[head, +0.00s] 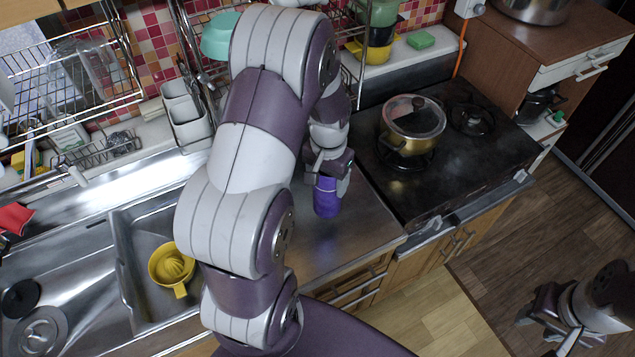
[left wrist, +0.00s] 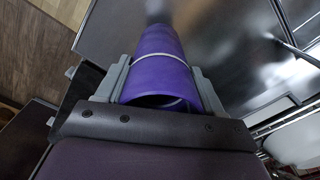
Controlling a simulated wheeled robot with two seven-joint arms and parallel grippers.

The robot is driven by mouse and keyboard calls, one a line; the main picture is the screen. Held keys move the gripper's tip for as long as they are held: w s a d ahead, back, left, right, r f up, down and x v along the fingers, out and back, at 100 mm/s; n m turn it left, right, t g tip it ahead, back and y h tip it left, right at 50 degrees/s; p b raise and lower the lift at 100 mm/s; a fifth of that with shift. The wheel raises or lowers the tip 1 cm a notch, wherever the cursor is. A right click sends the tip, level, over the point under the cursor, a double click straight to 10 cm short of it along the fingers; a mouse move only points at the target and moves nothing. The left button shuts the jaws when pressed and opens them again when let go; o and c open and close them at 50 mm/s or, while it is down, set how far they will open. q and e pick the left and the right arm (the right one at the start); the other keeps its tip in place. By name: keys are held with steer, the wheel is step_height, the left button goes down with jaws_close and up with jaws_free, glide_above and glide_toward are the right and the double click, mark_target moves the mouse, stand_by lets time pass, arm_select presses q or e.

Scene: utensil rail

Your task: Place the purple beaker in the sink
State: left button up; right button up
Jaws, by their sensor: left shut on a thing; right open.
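The purple beaker (head: 326,198) is upright at the counter, to the left of the stove. My left gripper (head: 328,172) is shut on its upper part. In the left wrist view the beaker (left wrist: 160,72) sits between the two grey fingers of my left gripper (left wrist: 158,90), with a pale line around it. I cannot tell whether its base touches the counter. The sink (head: 122,262) is at the left, partly hidden behind my left arm. My right gripper (head: 545,318) is open and empty, low over the floor at the lower right.
A yellow juicer (head: 172,268) lies in the sink. A pot with a glass lid (head: 413,122) stands on the stove (head: 462,165). White utensil holders (head: 186,115) and a wire dish rack (head: 70,75) are behind the sink. The counter (head: 352,232) around the beaker is clear.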

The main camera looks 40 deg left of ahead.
arm_select(q)
steer(key=shift+w+a+f, duration=0.2)
steer(key=shift+a+f, duration=0.3)
steer(key=shift+a, duration=0.05)
steer(key=shift+w+a+f, duration=0.15)
steer(key=shift+a+f, duration=0.35)
steer(key=shift+a, duration=0.05)
steer(key=f, duration=0.1)
steer(key=f+p, duration=0.1)
steer(key=f, duration=0.1)
steer(key=shift+s+d+f, duration=0.1)
steer(key=shift+s+f, duration=0.15)
steer(key=shift+s, duration=0.05)
steer(key=shift+f, duration=0.1)
steer(key=shift+w, duration=0.1)
steer(key=o, duration=0.8)
steer(key=shift+f, duration=0.2)
steer(key=shift+c, duration=0.2)
steer(key=o, duration=0.4)
steer(key=shift+r, duration=0.1)
